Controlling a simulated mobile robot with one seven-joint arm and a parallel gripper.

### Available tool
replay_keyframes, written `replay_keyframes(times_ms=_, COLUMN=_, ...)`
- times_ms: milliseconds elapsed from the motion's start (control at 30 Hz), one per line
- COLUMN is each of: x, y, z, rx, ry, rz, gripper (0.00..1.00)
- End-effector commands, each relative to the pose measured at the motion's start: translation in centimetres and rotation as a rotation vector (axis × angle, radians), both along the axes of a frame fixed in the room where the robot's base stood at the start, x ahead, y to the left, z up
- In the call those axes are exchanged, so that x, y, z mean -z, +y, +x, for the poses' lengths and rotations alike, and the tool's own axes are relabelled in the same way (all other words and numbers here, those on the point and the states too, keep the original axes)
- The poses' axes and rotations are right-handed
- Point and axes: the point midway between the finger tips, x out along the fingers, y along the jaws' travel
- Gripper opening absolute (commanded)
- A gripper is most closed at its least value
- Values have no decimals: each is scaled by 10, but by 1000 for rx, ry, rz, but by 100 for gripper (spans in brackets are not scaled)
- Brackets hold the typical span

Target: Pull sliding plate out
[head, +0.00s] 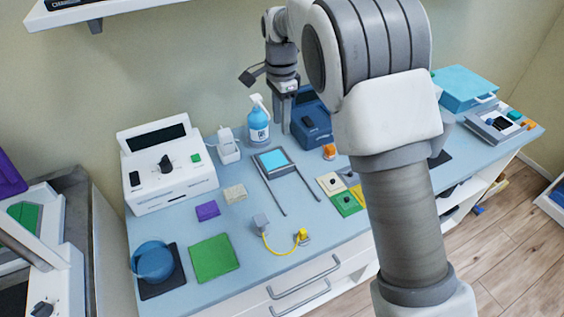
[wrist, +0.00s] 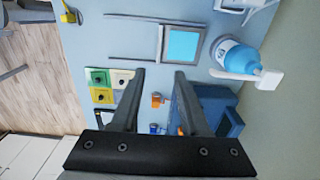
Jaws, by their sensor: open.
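The sliding plate (head: 272,162) is a bright cyan square in a grey frame, set between two thin dark rails on the counter. In the wrist view the plate (wrist: 183,45) lies at the upper middle, beyond the fingertips, with the rails running left from it. My gripper (head: 284,128) is above the back of the counter, behind and slightly right of the plate. In the wrist view my gripper (wrist: 160,76) shows two spread fingers with nothing held between them. The gripper does not touch the plate.
A spray bottle (head: 259,122) stands just behind the plate, close to my gripper. A dark blue device (head: 313,128) stands to the right. A yellow cable (head: 272,249) lies in front. My arm hides part of the counter.

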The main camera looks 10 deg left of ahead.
Motion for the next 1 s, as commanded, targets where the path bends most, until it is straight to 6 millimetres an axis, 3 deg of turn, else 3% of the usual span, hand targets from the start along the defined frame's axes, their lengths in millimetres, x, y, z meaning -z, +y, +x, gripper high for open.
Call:
replay_keyframes(times_ms=600, x=129, y=-1, z=-1, rx=-2, ry=4, rz=-2, gripper=45)
replay_keyframes(times_ms=800, x=154, y=-1, z=-1, rx=-2, ry=1, rz=0, gripper=45)
replay_keyframes(times_ms=1000, x=161, y=0, z=-1, rx=-2, ry=1, rz=1, gripper=45)
